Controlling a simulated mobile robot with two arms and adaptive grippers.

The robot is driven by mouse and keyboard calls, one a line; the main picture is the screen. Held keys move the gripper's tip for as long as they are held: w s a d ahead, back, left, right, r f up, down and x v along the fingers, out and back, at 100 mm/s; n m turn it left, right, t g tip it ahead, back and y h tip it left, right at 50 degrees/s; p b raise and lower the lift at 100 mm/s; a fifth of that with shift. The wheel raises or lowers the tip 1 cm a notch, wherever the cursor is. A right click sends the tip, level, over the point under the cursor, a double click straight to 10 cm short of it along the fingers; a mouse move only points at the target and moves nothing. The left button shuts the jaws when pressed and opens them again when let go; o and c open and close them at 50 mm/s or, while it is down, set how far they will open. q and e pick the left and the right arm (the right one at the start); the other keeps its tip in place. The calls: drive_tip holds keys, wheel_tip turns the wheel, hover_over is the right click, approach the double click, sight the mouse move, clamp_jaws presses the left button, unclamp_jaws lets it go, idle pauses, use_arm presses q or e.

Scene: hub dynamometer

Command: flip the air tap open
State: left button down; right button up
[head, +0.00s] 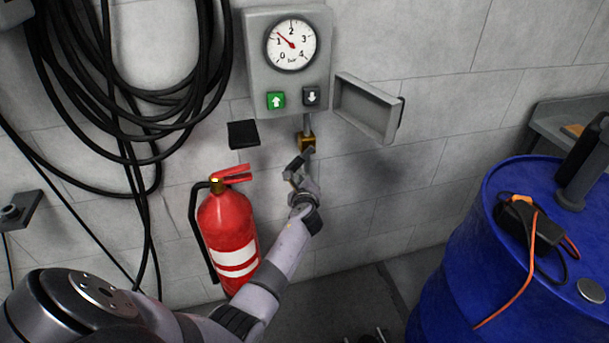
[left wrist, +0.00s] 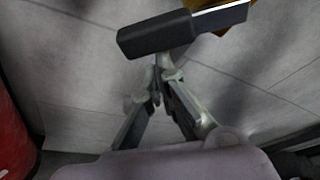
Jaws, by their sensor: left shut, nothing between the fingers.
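The air tap (head: 307,143) is a small brass body on a pipe under the grey gauge box. Its lever has a dark grip (head: 294,166) that slants down to the left in the head view. In the left wrist view the black grip (left wrist: 155,35) and its flat metal arm cross the top, with a bit of brass behind. My left gripper (head: 297,184) is shut and empty just below the grip. Its fingertips (left wrist: 159,76) meet close to the grip; I cannot tell if they touch it. Small prongs at the bottom edge may be my right gripper (head: 378,334), mostly cut off.
A gauge box (head: 257,75) with green and dark buttons hangs above the tap. An open grey tray (head: 366,108) is on the wall to the right. A red extinguisher (head: 228,225) stands left of my arm, black hoses (head: 140,130) farther left. A blue drum (head: 455,260) is at right.

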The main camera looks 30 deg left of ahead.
sight(288, 168)
use_arm(q)
drive_tip(key=shift+s+a+r+m+g+y+p, duration=0.45)
drive_tip(key=shift+r+m+p, duration=0.5)
drive_tip(key=shift+p, duration=1.15)
drive_tip(key=shift+s+a+r+m+g+y+p, duration=0.2)
drive_tip(key=shift+s+a+r+m+g+p, duration=0.35)
drive_tip(key=shift+m+p, duration=1.05)
drive_tip(key=shift+s+a+r+m+g+y+p, duration=0.4)
drive_tip(key=shift+s+r+m+g+p, duration=0.35)
drive_tip(key=shift+p, duration=1.8)
drive_tip(key=shift+w+a, duration=0.1)
drive_tip(key=shift+w, duration=0.05)
drive_tip(key=v, duration=1.2)
drive_tip(key=shift+s, duration=0.2)
